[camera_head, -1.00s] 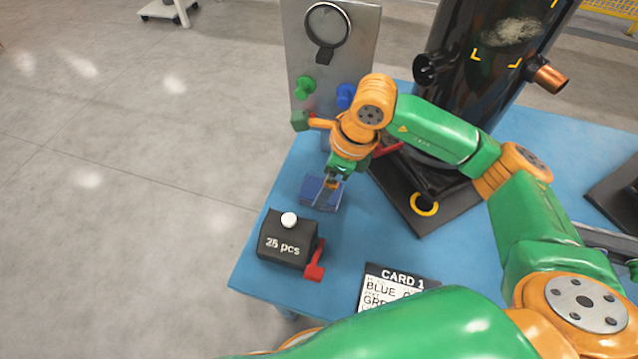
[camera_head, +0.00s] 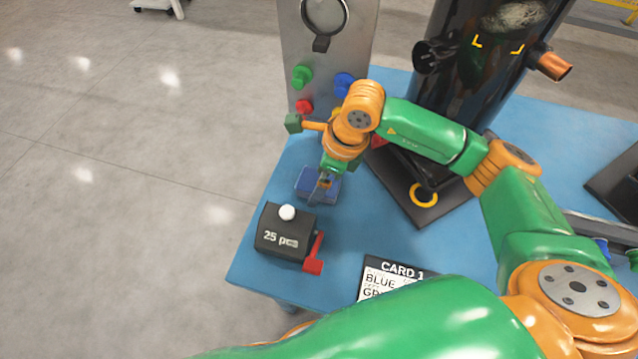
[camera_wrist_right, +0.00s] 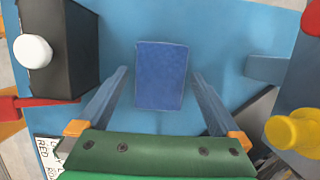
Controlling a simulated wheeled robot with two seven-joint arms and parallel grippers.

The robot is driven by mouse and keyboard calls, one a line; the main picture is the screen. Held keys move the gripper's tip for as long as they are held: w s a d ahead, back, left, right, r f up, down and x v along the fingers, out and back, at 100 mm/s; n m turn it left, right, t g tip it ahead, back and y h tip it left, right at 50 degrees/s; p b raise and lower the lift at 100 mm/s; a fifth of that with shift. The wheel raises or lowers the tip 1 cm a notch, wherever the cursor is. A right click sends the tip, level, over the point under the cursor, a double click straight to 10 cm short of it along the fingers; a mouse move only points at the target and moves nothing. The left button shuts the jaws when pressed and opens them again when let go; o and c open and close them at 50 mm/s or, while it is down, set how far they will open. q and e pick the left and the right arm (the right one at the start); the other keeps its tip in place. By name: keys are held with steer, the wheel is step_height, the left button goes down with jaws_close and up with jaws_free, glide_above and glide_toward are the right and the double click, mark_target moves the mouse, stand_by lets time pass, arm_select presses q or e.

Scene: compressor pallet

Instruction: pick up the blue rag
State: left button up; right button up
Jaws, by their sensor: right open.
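The blue rag (camera_head: 319,184) is a small folded dark blue rectangle lying flat on the blue table between the black box and the metal panel. In the right wrist view the rag (camera_wrist_right: 162,75) lies centred just beyond and between the two fingertips. My right gripper (camera_head: 322,196) points down over the rag and partly covers it in the head view. Its fingers (camera_wrist_right: 159,78) are spread wide with nothing between them, one on each side of the rag. I cannot tell how high above the table the fingertips are. My left gripper is not in view.
A black box (camera_head: 279,238) marked "25 pcs", with a white knob and red lever, stands close in front. A metal panel (camera_head: 299,62) with coloured knobs stands behind. A black cylinder (camera_head: 470,75) on a dark base is to the right. A card (camera_head: 380,281) lies in front.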

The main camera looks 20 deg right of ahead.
mark_target(317, 181)
steer(key=c, duration=1.2)
steer(key=shift+r+p, duration=0.5)
steer(key=shift+r, duration=0.1)
steer(key=shift+c, duration=0.2)
steer(key=v, duration=0.3)
steer(key=shift+a+r, duration=0.1)
steer(key=shift+r, duration=0.25)
steer(key=s+d+r+b, duration=0.1)
steer(key=s+d+r, duration=0.5)
steer(key=s, duration=0.5)
steer(key=v, duration=0.2)
steer(key=shift+s+r, duration=0.25)
steer(key=shift+r, duration=0.15)
